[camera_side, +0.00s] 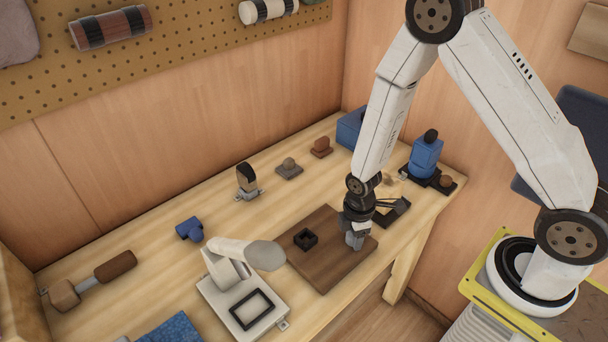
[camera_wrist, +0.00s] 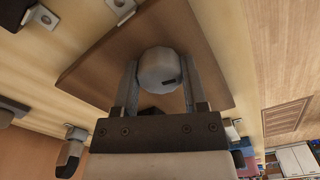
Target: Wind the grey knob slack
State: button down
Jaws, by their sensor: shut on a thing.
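A round light-grey knob (camera_wrist: 158,70) with a small dark mark near its right edge sits between my fingers in the wrist view, over a brown board (camera_wrist: 92,78). My gripper (camera_wrist: 161,76) is shut on it, one finger on each side. In the side view my gripper (camera_side: 355,241) points down at the right part of the brown board (camera_side: 325,268). There the fingers largely hide the knob, and I cannot make it out clearly.
A small black square frame (camera_side: 305,239) stands on the board left of my gripper. A white lamp-like fixture (camera_side: 240,284) stands left of the board. A dark tray (camera_side: 393,211) and a blue bottle-like thing (camera_side: 425,156) are behind to the right. The bench's front edge is close.

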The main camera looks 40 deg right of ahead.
jog(key=n, duration=0.5)
jog(key=shift+n, duration=0.9)
jog(key=n, duration=0.3)
jog(key=shift+f+n, duration=0.1)
jog(key=shift+n, duration=1.8)
